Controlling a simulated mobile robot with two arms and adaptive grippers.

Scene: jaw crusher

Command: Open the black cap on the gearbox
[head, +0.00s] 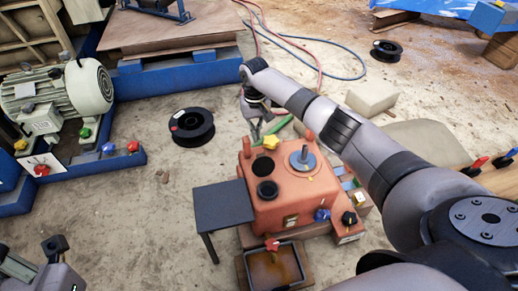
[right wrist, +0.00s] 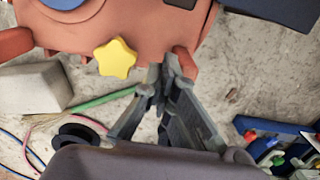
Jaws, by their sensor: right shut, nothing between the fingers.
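The red gearbox (head: 291,200) stands on the floor in the middle of the head view. On its top are a dark round opening or disc (head: 261,167) and a raised black round cap or collar (head: 267,190); I cannot tell which is the task's cap. My right gripper (head: 257,133) is shut and empty at the gearbox's far side. In the right wrist view its fingertips (right wrist: 170,66) are close to a red corner post (right wrist: 186,62), beside the yellow star knob (right wrist: 115,58). Contact is unclear. My left gripper (head: 42,268) is partly cut off at the lower left.
A dark small table (head: 223,204) stands left of the gearbox, a tray (head: 273,269) in front. A blue-handled knob (head: 322,214) and grey flange (head: 302,160) are on the gearbox. A black spool (head: 192,126) and motor (head: 58,96) are to the left.

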